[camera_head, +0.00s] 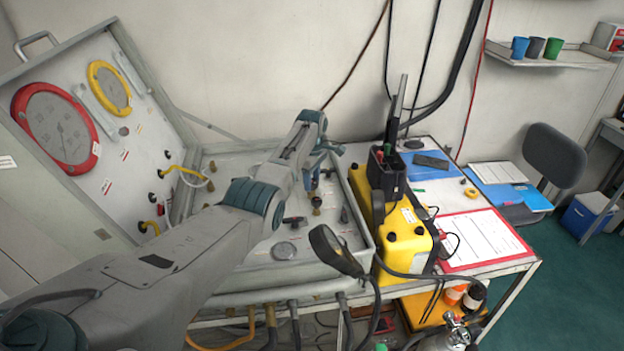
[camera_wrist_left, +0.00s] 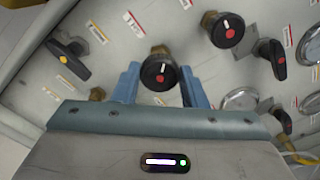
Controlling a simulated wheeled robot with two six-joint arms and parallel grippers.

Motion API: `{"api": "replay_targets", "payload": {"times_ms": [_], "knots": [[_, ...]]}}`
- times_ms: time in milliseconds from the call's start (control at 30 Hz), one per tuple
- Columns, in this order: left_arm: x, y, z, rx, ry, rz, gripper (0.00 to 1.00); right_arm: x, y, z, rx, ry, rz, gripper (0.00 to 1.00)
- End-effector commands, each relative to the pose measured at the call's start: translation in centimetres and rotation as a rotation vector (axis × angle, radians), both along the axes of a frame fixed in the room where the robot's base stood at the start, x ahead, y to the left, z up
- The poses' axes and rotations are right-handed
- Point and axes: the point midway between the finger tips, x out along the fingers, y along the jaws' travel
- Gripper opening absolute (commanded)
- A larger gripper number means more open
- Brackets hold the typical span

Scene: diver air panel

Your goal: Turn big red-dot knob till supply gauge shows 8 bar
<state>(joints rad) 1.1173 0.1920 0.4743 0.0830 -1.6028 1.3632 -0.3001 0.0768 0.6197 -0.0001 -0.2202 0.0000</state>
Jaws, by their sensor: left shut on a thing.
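A round black knob (camera_wrist_left: 158,72) with a red dot and a white line sits between the two blue fingers of my left gripper (camera_wrist_left: 158,84) in the left wrist view. The fingers are shut on it. In the head view my left gripper (camera_head: 318,172) reaches over the flat part of the panel, and its arm hides part of it. A second round knob (camera_wrist_left: 226,30) with a red dot stands to the upper right in the wrist view. A large red-rimmed gauge (camera_head: 57,128) and a smaller yellow-rimmed gauge (camera_head: 110,88) are on the raised lid. Their readings are too small to tell.
In the wrist view, a yellow-dot lever (camera_wrist_left: 68,60) is left of the held knob and a red-dot lever (camera_wrist_left: 275,58) is to the right. A yellow case (camera_head: 405,245) stands beside the panel. A lamp-like black head (camera_head: 335,250) rises at the panel's front edge.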

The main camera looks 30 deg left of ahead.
Motion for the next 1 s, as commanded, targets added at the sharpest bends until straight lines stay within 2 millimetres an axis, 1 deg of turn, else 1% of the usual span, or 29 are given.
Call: {"api": "replay_targets", "payload": {"times_ms": [267,700,1000], "knots": [[0.0,0.0,0.1,0.000,0.000,-0.139,0.16,0.1,-0.4,0.4,-0.004,-0.001,0.002,0.34],[0.0,0.0,0.1,0.000,0.001,-0.543,0.16,0.1,-0.5,1.1,-0.005,-0.001,0.002,0.34],[0.0,0.0,0.1,0.000,0.000,-0.828,0.16,0.1,-0.4,1.3,-0.004,-0.001,0.002,0.34]]}}
